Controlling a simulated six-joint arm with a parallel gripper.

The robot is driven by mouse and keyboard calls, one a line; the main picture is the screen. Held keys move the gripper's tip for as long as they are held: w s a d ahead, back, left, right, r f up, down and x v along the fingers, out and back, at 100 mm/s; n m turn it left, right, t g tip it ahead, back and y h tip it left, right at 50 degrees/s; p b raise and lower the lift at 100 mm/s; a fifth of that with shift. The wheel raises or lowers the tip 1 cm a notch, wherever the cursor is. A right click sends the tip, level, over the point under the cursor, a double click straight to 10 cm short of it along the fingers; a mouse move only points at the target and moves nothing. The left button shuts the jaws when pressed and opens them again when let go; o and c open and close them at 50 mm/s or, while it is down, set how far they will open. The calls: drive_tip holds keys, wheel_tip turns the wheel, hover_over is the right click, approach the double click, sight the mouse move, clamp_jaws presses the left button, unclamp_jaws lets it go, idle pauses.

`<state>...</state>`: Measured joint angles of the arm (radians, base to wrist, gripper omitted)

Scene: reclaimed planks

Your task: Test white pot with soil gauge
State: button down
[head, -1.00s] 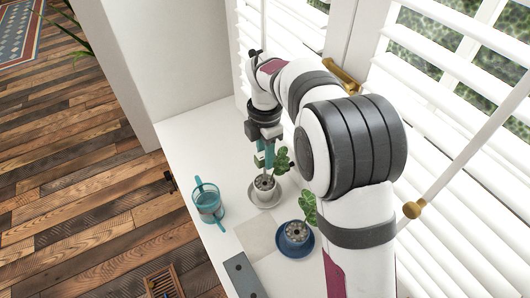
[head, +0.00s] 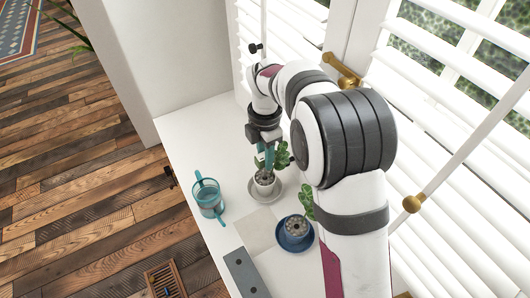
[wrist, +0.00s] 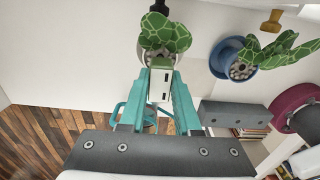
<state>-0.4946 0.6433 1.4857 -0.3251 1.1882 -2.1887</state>
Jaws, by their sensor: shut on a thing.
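The white pot (head: 264,188) stands upright on a pale grey saucer (head: 276,195), with dark soil and a green leafy plant (head: 282,157). My gripper (head: 265,162) is right above the pot, pointing down. Its teal fingers are shut on the soil gauge, a white slotted block (wrist: 160,82) in the wrist view. The gauge and fingers cover part of the pot's soil, and patterned leaves (wrist: 165,33) show just beyond it. I cannot tell whether the gauge's lower end is in the soil.
A blue pot (head: 295,226) with a plant sits on a blue saucer (head: 291,246) nearby. A teal-handled glass vessel (head: 208,200) stands at left. A grey block (head: 243,272) lies in front. White blinds (head: 462,95) border the sill on the right.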

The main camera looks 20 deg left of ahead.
drive_tip(key=shift+f, duration=1.5)
drive_tip(key=c, duration=0.5)
unclamp_jaws()
drive_tip(key=shift+c, duration=0.2)
wheel_tip(320, 180, up, 16)
wheel_tip(320, 180, up, 9)
idle(0.6)
drive_tip(key=shift+s+f, duration=0.1)
